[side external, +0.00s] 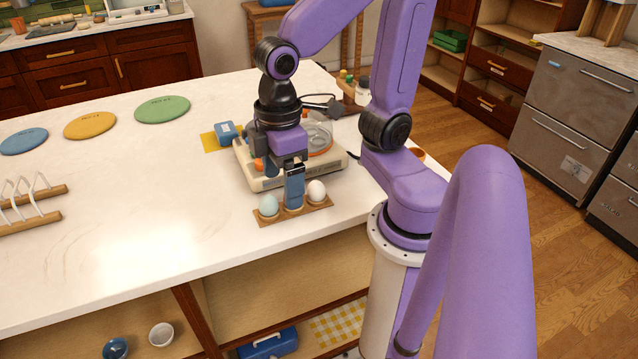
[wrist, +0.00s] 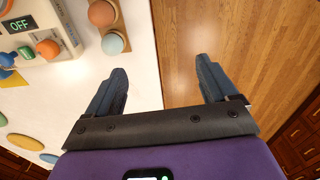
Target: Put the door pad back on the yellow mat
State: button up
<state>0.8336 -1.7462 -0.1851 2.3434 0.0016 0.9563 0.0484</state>
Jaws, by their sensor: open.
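A small blue block (side external: 227,132), which I take to be the door pad, stands on the counter at the left of a cream appliance. It rests on or partly over the yellow mat (side external: 210,142); I cannot tell how much is on it. In the wrist view the yellow mat (wrist: 14,79) shows at the left edge, with a blue shape near it. My gripper (side external: 293,194) points down in front of the appliance, above or beside the egg holder, well right of the mat. In the wrist view its fingers (wrist: 162,75) are spread with nothing between them.
The cream appliance (side external: 262,180) has an OFF display and orange knob. Coloured discs (side external: 90,124) and a rack (side external: 30,200) lie left. The counter's front-left is clear.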

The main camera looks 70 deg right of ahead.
jog(key=s+d+f+n, duration=0.1)
jog(key=s+d+n, duration=0.1)
jog(key=s, duration=0.4)
jog(key=shift+f+n, duration=0.25)
jog(key=shift+n, duration=0.05)
jog(key=shift+w, duration=0.1)
dwell(0.7)
